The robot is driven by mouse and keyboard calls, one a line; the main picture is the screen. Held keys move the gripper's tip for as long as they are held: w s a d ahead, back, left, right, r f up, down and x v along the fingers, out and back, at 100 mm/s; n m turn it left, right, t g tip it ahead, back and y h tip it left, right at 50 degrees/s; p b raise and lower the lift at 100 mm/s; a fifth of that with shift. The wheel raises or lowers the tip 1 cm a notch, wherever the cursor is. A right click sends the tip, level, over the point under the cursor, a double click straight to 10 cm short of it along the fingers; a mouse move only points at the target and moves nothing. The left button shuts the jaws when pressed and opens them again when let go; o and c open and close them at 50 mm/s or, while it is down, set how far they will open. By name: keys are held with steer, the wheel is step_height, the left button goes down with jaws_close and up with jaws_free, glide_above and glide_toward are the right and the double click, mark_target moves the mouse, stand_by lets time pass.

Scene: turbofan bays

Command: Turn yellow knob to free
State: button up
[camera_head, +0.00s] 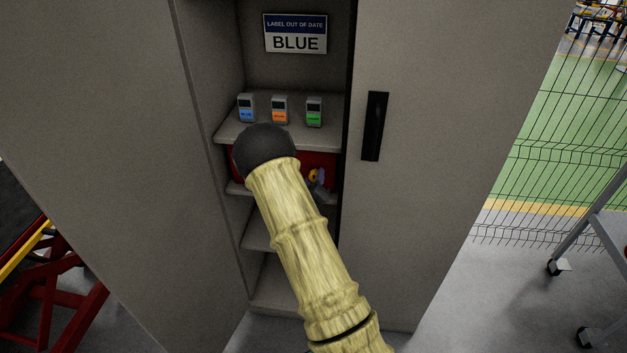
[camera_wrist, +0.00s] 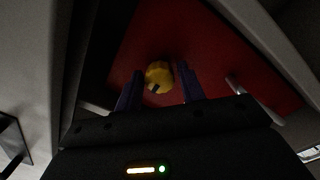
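The yellow knob (camera_wrist: 159,73) sits on a red panel (camera_wrist: 215,50) in the wrist view, with a small dark and pale mark at its lower edge. My gripper (camera_wrist: 159,81) is open, one purple finger on each side of the knob, with narrow gaps showing. I cannot tell whether the fingertips reach past its face. In the head view the knob (camera_head: 313,174) shows small beside my gripper (camera_head: 320,180), and my arm hides much of the red panel. No "free" lettering is readable.
The panel is inside a grey cabinet (camera_head: 430,180) with a black handle (camera_head: 375,126). On the shelf above stand blue (camera_head: 246,108), orange (camera_head: 280,110) and green (camera_head: 314,111) labelled boxes. A "BLUE" sign (camera_head: 295,34) hangs above. A metal bar handle (camera_wrist: 236,86) is right of the knob.

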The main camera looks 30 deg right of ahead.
steer(key=c, duration=0.6)
steer(key=shift+f+m+b, duration=0.1)
steer(key=shift+m+b, duration=0.2)
steer(key=shift+b, duration=0.1)
steer(key=m+b, duration=1.5)
steer(key=b, duration=0.3)
steer(key=shift+m+y, duration=0.4)
steer(key=shift+m+b, duration=0.6)
steer(key=shift+b, duration=0.1)
